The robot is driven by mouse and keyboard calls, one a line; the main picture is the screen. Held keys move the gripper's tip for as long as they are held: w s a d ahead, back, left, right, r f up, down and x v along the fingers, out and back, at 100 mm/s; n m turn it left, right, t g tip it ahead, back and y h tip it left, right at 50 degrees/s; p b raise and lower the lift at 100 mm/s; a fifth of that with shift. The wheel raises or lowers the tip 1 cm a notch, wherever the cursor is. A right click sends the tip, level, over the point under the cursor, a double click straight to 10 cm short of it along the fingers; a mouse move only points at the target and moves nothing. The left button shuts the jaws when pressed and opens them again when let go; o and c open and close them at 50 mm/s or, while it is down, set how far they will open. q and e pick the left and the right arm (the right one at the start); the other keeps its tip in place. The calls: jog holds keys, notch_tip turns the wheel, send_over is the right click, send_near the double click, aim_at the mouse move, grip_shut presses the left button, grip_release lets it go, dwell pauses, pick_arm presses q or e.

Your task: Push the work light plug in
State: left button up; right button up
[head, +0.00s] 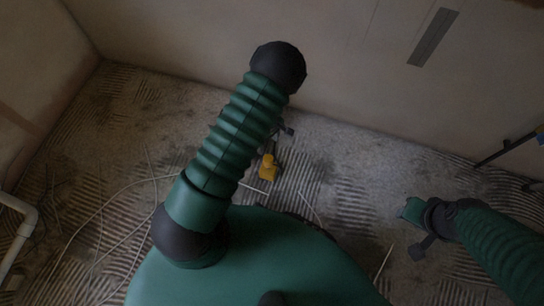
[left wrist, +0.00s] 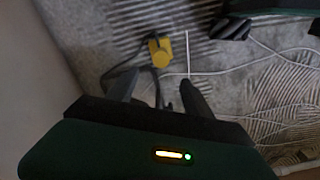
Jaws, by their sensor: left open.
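A yellow block-like fitting (head: 268,167) lies on the ridged floor near the middle of the head view. It also shows in the left wrist view (left wrist: 160,52), with a dark cable beside it. I cannot tell whether it is the work light plug or its socket. My left gripper (left wrist: 160,82) is open, its two dark fingers pointing toward the yellow fitting with nothing seen between them except a thin dark cable behind. In the head view, my left arm hides most of this gripper. My right gripper (head: 418,246) hangs low at the right; its jaws are unclear.
Pale thin cables (head: 115,195) loop over the floor at the left. A white pipe (head: 22,232) stands at the left edge. A dark stand leg (head: 492,157) shows at the right edge. Plaster walls (head: 180,35) close off the back and left. Floor between fitting and right arm looks mostly clear.

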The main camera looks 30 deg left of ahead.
pick_arm(q)
notch_tip(320, 180, down, 15)
jog(key=b, duration=0.8)
jog(key=shift+a, duration=0.1)
jog(key=shift+f, duration=0.4)
grip_shut()
